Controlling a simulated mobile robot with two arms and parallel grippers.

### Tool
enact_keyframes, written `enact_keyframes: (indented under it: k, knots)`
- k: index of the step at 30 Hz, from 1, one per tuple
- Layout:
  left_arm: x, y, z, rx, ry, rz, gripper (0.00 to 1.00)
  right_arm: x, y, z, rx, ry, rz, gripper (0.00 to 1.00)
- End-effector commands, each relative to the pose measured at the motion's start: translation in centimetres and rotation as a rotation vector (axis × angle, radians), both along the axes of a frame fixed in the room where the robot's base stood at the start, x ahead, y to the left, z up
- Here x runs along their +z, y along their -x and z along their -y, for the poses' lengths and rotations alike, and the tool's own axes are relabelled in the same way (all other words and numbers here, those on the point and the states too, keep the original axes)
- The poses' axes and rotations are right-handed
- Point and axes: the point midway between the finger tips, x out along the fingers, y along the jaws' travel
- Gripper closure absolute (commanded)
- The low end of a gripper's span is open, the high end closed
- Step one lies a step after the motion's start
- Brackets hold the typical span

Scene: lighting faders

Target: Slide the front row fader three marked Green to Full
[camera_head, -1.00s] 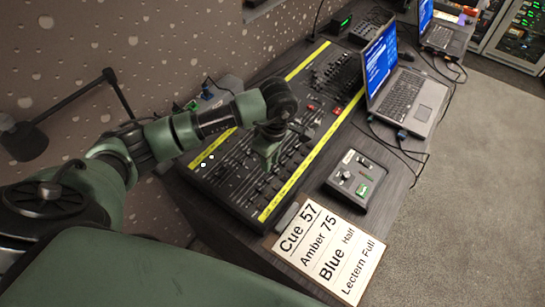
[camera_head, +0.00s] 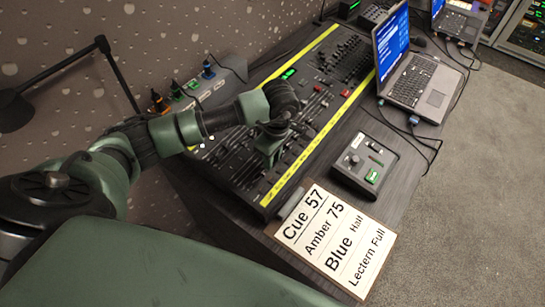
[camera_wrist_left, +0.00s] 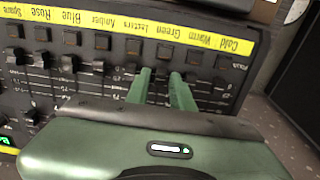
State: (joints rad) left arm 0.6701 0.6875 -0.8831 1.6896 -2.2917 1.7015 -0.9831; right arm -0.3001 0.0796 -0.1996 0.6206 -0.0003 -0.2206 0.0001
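The lighting console (camera_head: 236,176) lies on the dark desk, with a yellow label strip (camera_head: 296,168) along its front row. In the left wrist view the strip (camera_wrist_left: 118,24) reads upside down, with Cold, Warm, Green, Lectern, Amber, Blue, Rose and Square from right to left. The Green fader cap (camera_wrist_left: 161,74) is third from the right, below its square button (camera_wrist_left: 163,50) in that picture. My left gripper (camera_wrist_left: 160,84) is at the console with its fingers apart, one on each side of the Green cap. Contact cannot be told. My right gripper is not in view.
A cue card (camera_head: 335,240) lies at the desk's near end, beside a small control box (camera_head: 365,163). An open laptop (camera_head: 418,80) stands right of the console. Neighbouring fader caps, such as Lectern (camera_wrist_left: 130,69) and Warm (camera_wrist_left: 190,78), stand close to my fingers.

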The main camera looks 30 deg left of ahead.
Motion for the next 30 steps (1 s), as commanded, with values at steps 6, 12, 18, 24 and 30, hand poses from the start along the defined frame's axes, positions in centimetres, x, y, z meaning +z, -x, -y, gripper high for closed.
enact_keyframes:
  k: [6,12,18,24,30]
  knots:
    - [0.1,0.0,0.0,0.000,0.000,0.000,0.88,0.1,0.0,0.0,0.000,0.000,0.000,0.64]
    - [0.1,0.0,0.0,0.000,0.000,-0.001,1.00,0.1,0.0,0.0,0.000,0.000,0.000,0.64]
    - [0.0,-0.1,-0.7,0.002,-0.001,-0.001,1.00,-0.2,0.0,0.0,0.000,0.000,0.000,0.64]
    - [0.1,-0.2,-1.7,0.002,-0.002,-0.001,1.00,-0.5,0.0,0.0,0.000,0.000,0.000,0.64]
    - [0.2,-0.3,-2.7,0.002,-0.002,-0.002,1.00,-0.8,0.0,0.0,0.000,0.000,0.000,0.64]
